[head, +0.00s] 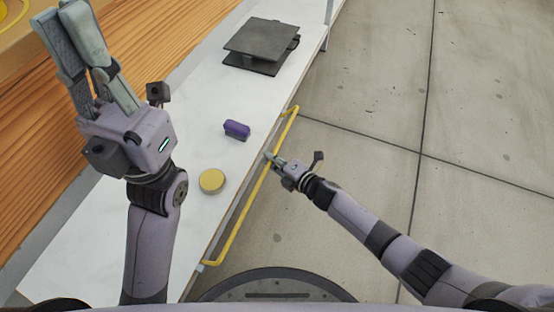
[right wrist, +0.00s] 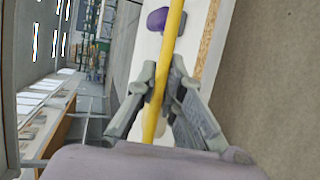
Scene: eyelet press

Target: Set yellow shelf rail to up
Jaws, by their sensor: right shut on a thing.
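The yellow shelf rail (head: 242,212) is a long thin bar with bent ends. It runs along the front edge of the white shelf (head: 165,240), standing off to its right over the floor. My right gripper (head: 270,158) is at the middle to upper part of the rail. In the right wrist view, the rail (right wrist: 170,50) passes between the two fingers of my right gripper (right wrist: 163,82), which are shut on it. My left gripper (head: 62,20) is raised at the upper left, away from the rail. Its fingers look close together, seen at an angle.
On the shelf lie a purple block (head: 237,130), a round yellow disc (head: 212,181) and a dark grey flat press (head: 262,42). A wooden panel (head: 130,70) borders the shelf at left. Open concrete floor (head: 480,120) lies to the right.

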